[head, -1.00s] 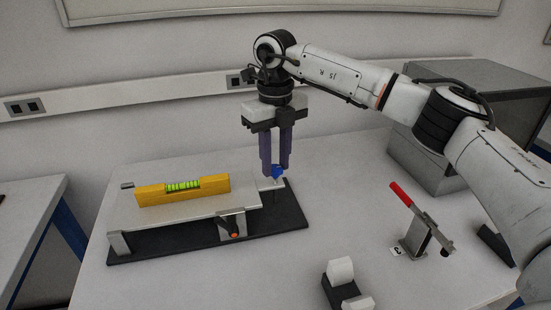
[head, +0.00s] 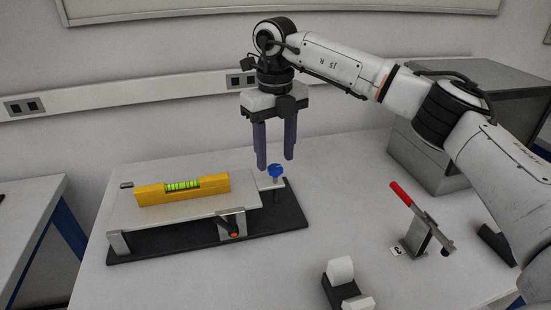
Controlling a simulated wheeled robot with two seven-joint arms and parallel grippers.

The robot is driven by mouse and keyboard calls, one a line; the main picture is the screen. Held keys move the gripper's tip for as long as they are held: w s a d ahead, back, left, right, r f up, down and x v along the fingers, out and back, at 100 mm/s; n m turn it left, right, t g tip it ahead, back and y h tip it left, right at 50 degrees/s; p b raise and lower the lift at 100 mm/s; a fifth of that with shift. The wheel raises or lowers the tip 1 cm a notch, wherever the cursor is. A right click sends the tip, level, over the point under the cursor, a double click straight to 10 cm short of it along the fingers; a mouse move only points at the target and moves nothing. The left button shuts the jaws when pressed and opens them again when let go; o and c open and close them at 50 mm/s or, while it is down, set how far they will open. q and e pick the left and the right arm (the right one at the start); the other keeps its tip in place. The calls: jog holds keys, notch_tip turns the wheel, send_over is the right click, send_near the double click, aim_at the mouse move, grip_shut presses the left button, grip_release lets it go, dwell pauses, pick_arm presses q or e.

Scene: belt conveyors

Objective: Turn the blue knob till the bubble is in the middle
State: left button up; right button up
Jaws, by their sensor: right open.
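The blue knob (head: 276,170) stands on a small metal tab at the right end of the levelling plate (head: 215,206). A yellow spirit level (head: 153,194) lies on the plate, with a green vial (head: 183,186) in its middle. The bubble inside is too small to place. My right gripper (head: 276,162) points down with its purple fingers spread apart. It is open and empty, just above and behind the knob, and the knob shows clear of the fingers. My left gripper is not in view.
A red-handled clamp (head: 402,195) and a black holder with white blocks (head: 341,272) stand to the right. A grey metal box (head: 425,160) is behind.

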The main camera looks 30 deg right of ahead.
aim_at(275, 167)
notch_tip(275, 167, up, 8)
jog(key=shift+r, duration=0.2)
dwell(0.5)
